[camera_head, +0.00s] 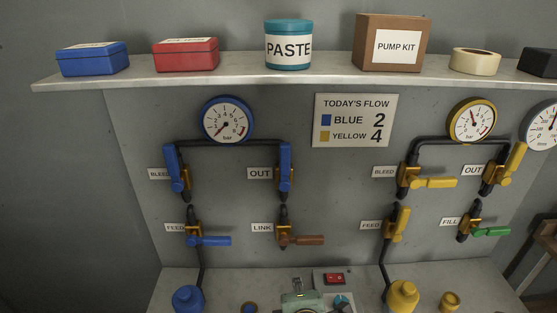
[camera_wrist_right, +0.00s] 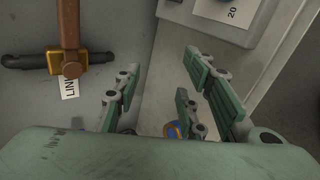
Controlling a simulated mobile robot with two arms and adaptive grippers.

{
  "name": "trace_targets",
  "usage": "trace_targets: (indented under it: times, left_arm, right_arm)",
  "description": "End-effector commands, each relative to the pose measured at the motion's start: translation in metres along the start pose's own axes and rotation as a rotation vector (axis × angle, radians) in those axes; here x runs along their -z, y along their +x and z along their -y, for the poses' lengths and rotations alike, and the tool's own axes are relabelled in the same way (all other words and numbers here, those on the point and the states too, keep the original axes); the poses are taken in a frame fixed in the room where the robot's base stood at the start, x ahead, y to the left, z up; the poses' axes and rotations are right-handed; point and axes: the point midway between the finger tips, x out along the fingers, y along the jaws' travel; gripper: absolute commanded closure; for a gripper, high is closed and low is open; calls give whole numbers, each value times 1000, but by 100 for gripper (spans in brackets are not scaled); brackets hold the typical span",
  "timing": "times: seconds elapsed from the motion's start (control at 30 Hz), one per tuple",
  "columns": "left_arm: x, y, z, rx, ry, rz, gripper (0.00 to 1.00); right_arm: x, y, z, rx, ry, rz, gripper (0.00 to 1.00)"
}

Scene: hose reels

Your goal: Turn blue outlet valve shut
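The blue outlet valve (camera_head: 285,166) is on the wall panel beside the OUT label (camera_head: 260,173), below and right of the blue gauge (camera_head: 227,119). Its blue lever stands upright, in line with the vertical pipe, above a brass body. My right gripper (camera_wrist_right: 160,88) is open and empty in the right wrist view, its green-padded fingers apart. What looks like the same gripper (camera_head: 302,300) shows at the bottom of the head view, well below the outlet valve and apart from it. The outlet valve is not seen in the wrist view. My left gripper is not in view.
The LINK valve (camera_head: 287,240), with a brown lever, is below the outlet valve; it also shows in the wrist view (camera_wrist_right: 70,35). Blue bleed (camera_head: 172,165) and feed valves (camera_head: 210,241) are to the left. A loaded shelf (camera_head: 230,76) overhangs above. Yellow valves stand right.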

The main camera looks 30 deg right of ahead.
Motion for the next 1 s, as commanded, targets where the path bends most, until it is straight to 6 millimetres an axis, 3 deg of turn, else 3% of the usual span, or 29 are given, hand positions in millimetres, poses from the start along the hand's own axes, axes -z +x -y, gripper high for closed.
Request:
trace_targets:
  times: [0.03, 0.2, 0.3, 0.4, 0.5, 0.63, 1.0]
  left_arm:
    - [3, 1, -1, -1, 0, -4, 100]
    - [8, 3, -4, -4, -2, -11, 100]
    - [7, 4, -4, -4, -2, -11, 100]
    - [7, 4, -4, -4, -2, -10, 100]
    - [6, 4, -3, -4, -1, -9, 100]
    - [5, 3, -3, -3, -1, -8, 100]
    - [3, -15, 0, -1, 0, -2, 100]
  right_arm:
    - [-1, -3, -34, -111, -146, 28, 62]
    - [-5, -38, -143, -462, -683, 260, 62]
    - [-5, -72, -193, -615, -940, 455, 62]
    - [-4, -104, -226, -709, -1124, 643, 62]
    - [-3, -127, -245, -756, -1237, 783, 62]
    - [-3, -140, -257, -775, -1296, 871, 62]
    - [-9, -117, -305, -774, -1304, 879, 62]
